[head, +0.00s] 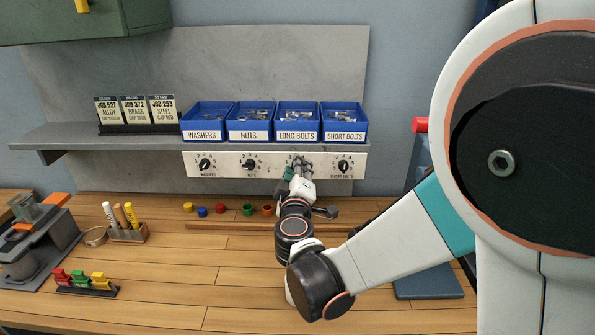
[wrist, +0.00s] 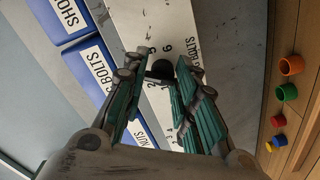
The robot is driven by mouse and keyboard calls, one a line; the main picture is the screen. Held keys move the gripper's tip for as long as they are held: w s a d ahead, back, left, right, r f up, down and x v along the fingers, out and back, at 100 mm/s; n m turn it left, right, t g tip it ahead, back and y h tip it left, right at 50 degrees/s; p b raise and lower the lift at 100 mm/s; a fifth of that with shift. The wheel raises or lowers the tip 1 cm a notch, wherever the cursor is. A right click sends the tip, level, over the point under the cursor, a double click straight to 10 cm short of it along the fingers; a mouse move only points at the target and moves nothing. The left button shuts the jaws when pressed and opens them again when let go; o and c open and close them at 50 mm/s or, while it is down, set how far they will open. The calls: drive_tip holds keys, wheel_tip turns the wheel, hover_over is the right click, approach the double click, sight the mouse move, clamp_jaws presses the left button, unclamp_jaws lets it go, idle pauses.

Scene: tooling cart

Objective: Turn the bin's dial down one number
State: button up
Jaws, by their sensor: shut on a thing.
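The control panel (head: 227,164) under the shelf carries a row of black dials, one below each blue bin. My gripper (head: 299,164) is at the dial below the long bolts bin (head: 298,118) and mostly hides it in the head view. In the wrist view my gripper (wrist: 164,75) has its green-padded fingers on either side of this black dial (wrist: 161,69), shut on it. Printed numbers show around the dial, among them a 6 and a 2. The dial's pointer cannot be made out.
The washers dial (head: 204,164), nuts dial (head: 249,165) and short bolts dial (head: 344,166) sit along the same panel. Small coloured caps (head: 221,209) lie on the wooden bench below. Job cards (head: 134,110) stand on the shelf at left.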

drive_tip(key=n, duration=0.6)
drive_tip(key=shift+a+b, duration=0.1)
drive_tip(key=shift+b, duration=0.2)
idle(0.4)
drive_tip(key=o, duration=1)
drive_tip(key=shift+o, duration=0.2)
